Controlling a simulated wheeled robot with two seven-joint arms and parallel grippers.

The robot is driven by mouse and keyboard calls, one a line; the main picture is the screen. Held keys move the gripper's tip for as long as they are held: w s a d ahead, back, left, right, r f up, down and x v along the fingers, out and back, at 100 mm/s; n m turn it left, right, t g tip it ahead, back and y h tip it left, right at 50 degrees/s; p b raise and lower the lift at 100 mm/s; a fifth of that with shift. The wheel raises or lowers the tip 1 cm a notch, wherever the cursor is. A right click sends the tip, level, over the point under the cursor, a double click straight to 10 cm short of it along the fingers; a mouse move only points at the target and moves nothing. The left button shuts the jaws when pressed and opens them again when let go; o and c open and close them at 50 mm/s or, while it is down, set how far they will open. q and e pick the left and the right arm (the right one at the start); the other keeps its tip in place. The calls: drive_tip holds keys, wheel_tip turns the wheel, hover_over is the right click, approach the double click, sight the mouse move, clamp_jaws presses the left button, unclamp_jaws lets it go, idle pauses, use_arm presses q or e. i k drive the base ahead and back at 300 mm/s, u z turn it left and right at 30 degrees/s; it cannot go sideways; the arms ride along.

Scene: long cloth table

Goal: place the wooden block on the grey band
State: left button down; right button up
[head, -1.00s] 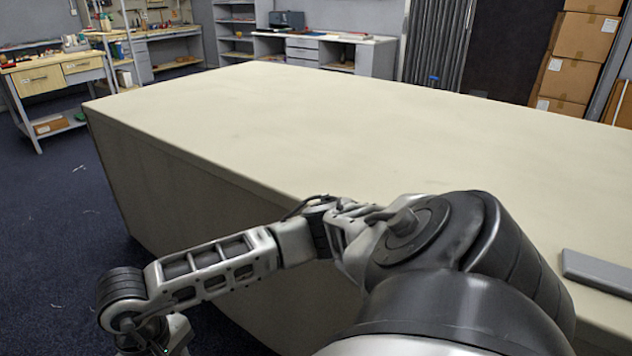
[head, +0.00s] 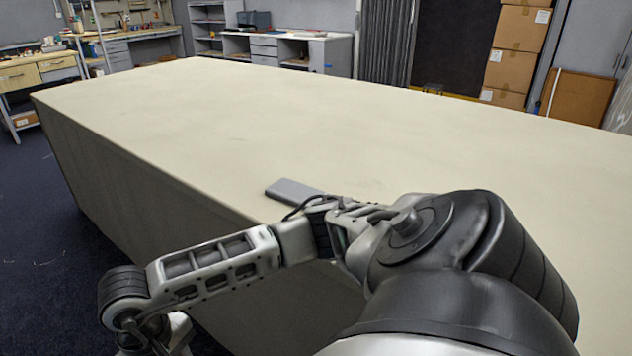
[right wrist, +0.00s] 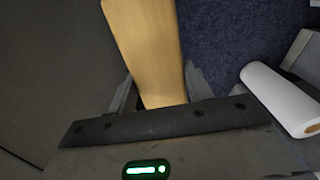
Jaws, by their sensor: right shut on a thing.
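The wooden block (right wrist: 150,45) is long, smooth and light tan in the right wrist view. My right gripper (right wrist: 160,88) is shut on it, with one finger on each side of its lower end. The block's upper end runs out of the frame. A grey flat bar (head: 293,190) lies on the table near its front edge in the head view, partly behind my arm; I cannot tell if it is the grey band. Neither gripper shows in the head view.
The long cream cloth-covered table (head: 250,120) is otherwise bare where I see it. In the right wrist view a white cylinder (right wrist: 280,100) lies at the right, over dark blue carpet (right wrist: 225,45). Stacked cartons (head: 515,60) stand far behind the table.

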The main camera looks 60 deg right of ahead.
sight(312, 196)
drive_tip(key=k, duration=0.45)
drive_tip(key=z, duration=0.8)
